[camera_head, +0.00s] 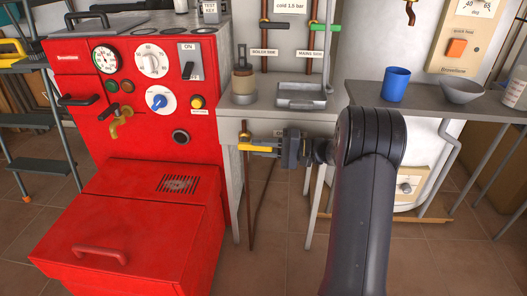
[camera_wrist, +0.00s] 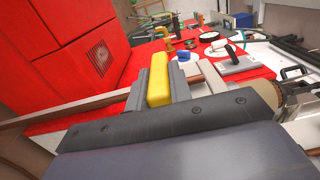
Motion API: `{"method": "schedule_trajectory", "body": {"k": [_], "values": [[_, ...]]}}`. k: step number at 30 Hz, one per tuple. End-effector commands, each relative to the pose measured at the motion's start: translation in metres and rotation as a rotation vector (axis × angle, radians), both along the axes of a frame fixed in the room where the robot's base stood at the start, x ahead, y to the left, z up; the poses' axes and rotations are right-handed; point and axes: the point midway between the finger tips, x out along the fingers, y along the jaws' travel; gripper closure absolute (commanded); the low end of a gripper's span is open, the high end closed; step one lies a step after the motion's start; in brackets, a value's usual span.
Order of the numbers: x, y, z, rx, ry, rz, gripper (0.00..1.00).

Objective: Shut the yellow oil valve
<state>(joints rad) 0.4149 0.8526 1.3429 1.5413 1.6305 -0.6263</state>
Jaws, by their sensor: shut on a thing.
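The yellow oil valve's lever (camera_head: 257,149) lies roughly level in the head view, just right of the red boiler and below the grey bench's front edge. Its left end meets a thin copper pipe with a small brass-coloured fitting (camera_head: 244,136). My gripper (camera_head: 277,148) comes in from the right and is shut on the lever. In the wrist view the yellow lever (camera_wrist: 158,82) sits between the two grey fingers of my gripper (camera_wrist: 159,88). The fingers hide part of the lever, and the valve body is hard to make out.
The red boiler (camera_head: 150,110) stands close on the left, with its lower red box (camera_head: 135,225) jutting forward. The grey bench (camera_head: 262,112) above carries a metal tray (camera_head: 300,95) and a brass-and-glass vessel (camera_head: 243,82). A blue cup (camera_head: 395,84) and grey bowl (camera_head: 460,91) stand right.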

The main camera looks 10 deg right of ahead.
Motion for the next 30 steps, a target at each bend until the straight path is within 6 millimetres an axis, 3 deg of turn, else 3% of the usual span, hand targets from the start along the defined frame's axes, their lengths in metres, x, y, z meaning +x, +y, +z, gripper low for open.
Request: {"method": "schedule_trajectory", "body": {"k": [11, 12, 19, 30], "values": [[-0.0002, 0.0009, -0.0011, 0.006, 0.001, 0.004, 1.0], [-0.0002, 0.0009, -0.0011, 0.006, 0.001, 0.004, 0.78], [0.0001, 0.0007, -0.0008, 0.004, 0.0, 0.002, 0.6], [-0.0023, -0.0077, 0.0008, 0.004, 0.0, 0.0, 0.58]]}}
